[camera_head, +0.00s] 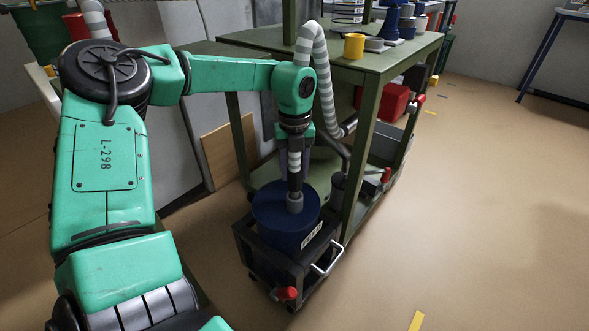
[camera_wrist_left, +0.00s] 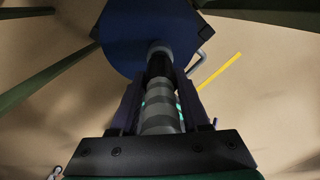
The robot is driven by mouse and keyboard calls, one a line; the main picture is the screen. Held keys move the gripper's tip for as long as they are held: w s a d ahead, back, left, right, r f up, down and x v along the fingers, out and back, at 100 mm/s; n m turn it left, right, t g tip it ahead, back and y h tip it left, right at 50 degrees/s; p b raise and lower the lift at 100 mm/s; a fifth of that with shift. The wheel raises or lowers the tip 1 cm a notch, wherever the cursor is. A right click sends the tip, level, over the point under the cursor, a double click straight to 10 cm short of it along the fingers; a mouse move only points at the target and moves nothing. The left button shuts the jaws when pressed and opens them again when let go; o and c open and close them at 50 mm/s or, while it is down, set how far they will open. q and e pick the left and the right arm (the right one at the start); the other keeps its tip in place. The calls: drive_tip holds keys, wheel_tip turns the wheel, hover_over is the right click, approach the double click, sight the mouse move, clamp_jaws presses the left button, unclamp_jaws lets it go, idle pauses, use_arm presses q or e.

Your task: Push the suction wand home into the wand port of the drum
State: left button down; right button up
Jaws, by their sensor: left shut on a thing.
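The blue drum (camera_head: 270,222) stands in a dark wheeled cart; its lid also fills the top of the left wrist view (camera_wrist_left: 125,40). My left gripper (camera_head: 295,178) points down above the lid. In the left wrist view its fingers (camera_wrist_left: 160,100) are shut on the suction wand (camera_wrist_left: 161,118), which has grey stripes and a black section. The wand (camera_head: 294,162) stands about upright over the lid. A grey collar (camera_head: 295,203) sits at its lower end on the lid. I cannot tell how deep the wand sits in the port. My right gripper is not in view.
A green workbench (camera_head: 385,62) stands close behind and right of the drum. A grey striped hose (camera_head: 324,75) loops beside my arm. The cart (camera_head: 265,262) has a pale handle (camera_head: 327,262) and a red-tipped part (camera_head: 287,293). The floor at right is clear.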

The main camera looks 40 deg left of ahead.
use_arm(q)
drive_tip(key=shift+f+b, duration=0.85)
drive_tip(key=shift+f, duration=0.35)
drive_tip(key=shift+c, duration=1.5)
unclamp_jaws()
drive_tip(key=c, duration=0.3)
wheel_tip(320, 180, up, 8)
drive_tip(key=p, duration=0.5)
drive_tip(key=shift+f+p, duration=0.15)
drive_tip(key=shift+p, duration=0.2)
drive_tip(key=shift+f, duration=0.1)
